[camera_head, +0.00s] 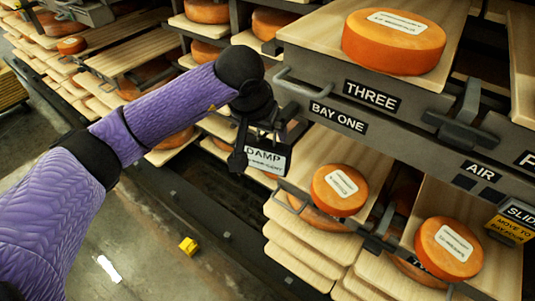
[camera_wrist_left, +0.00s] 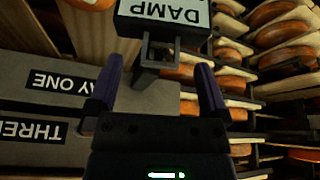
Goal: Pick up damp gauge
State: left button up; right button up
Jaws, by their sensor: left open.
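The damp gauge (camera_head: 268,158) is a dark box with a white face reading DAMP, beside the BAY ONE label in the head view. In the left wrist view the damp gauge (camera_wrist_left: 165,18) is at the top, upside down, with a dark square loop handle on it. My left gripper (camera_head: 243,140) is at the gauge, partly covering it in the head view. In the wrist view my left gripper (camera_wrist_left: 155,85) is open, its two purple-sided fingers on either side of the handle with gaps visible. My right gripper is not in view.
A grey rail with THREE and BAY ONE labels (camera_head: 338,117) runs right of the gauge. Cheese wheels (camera_head: 395,42) sit on wooden shelves around it. A yellow block (camera_head: 188,245) lies on the floor, and the aisle floor (camera_head: 140,235) is mostly clear.

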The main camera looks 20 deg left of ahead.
aim_at(264, 135)
pick_arm(q)
jog(key=x, duration=0.4)
grip_shut()
dwell(0.4)
